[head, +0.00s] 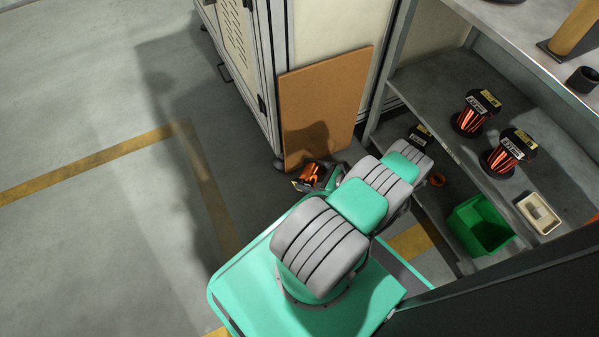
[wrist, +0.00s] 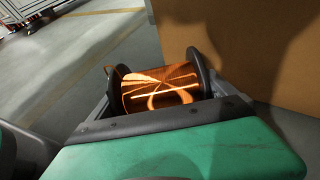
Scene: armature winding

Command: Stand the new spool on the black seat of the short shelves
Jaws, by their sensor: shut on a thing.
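My gripper (head: 318,178) is shut on a copper-wound spool (head: 311,172) with dark flanges, held out beyond my arm in front of the brown board. The wrist view shows the spool (wrist: 158,88) lying across the picture between the fingers (wrist: 155,100), one flange at each side. The short shelves (head: 415,85) stand at the right. I cannot make out a black seat for certain; my arm hides part of the shelves.
A brown board (head: 320,95) leans on the pale cabinet (head: 240,60). A green bin (head: 481,225) and a cream tray (head: 539,214) sit at the right. The floor at left is clear, with yellow lines (head: 90,162).

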